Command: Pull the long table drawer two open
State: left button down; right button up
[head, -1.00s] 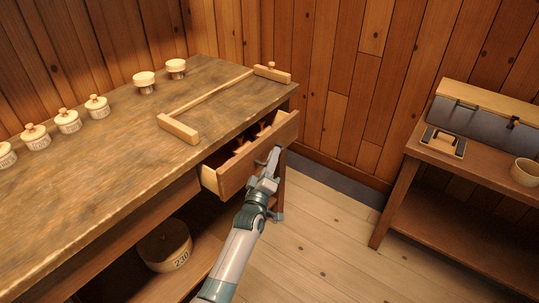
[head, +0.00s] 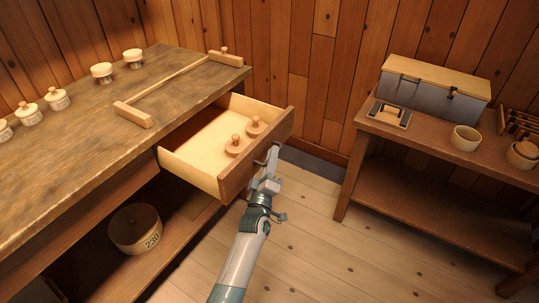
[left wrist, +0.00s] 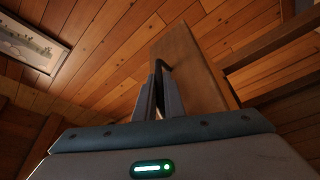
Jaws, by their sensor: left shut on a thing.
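The long table (head: 75,125) stands at the left, and its drawer (head: 213,140) is pulled well out. Inside the pale drawer lie two turned wooden pieces with knobs (head: 235,147). My left gripper (head: 268,167) is at the drawer's front panel, at its dark handle. In the left wrist view the gripper's two fingers (left wrist: 159,92) are closed around the dark handle (left wrist: 162,66) on the wooden front. The fingertips' far side is partly hidden. My right gripper is not in view.
A wooden frame tool (head: 180,85) and several lidded jars lie on the tabletop. A round box marked 230 (head: 135,229) sits on the shelf below. A side table (head: 430,145) with a metal chest (head: 435,88) stands right. Floor between is clear.

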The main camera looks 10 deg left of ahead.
pick_arm(q)
jog(key=shift+f, duration=0.1)
jog(key=c, duration=2.1)
grip_release()
jog(key=shift+b+v, duration=0.6)
jog(key=shift+v, duration=8.15)
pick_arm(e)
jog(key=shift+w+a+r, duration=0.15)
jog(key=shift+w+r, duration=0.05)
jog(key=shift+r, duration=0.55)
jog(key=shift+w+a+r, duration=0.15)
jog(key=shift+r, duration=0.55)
pick_arm(q)
jog(key=shift+a, duration=0.1)
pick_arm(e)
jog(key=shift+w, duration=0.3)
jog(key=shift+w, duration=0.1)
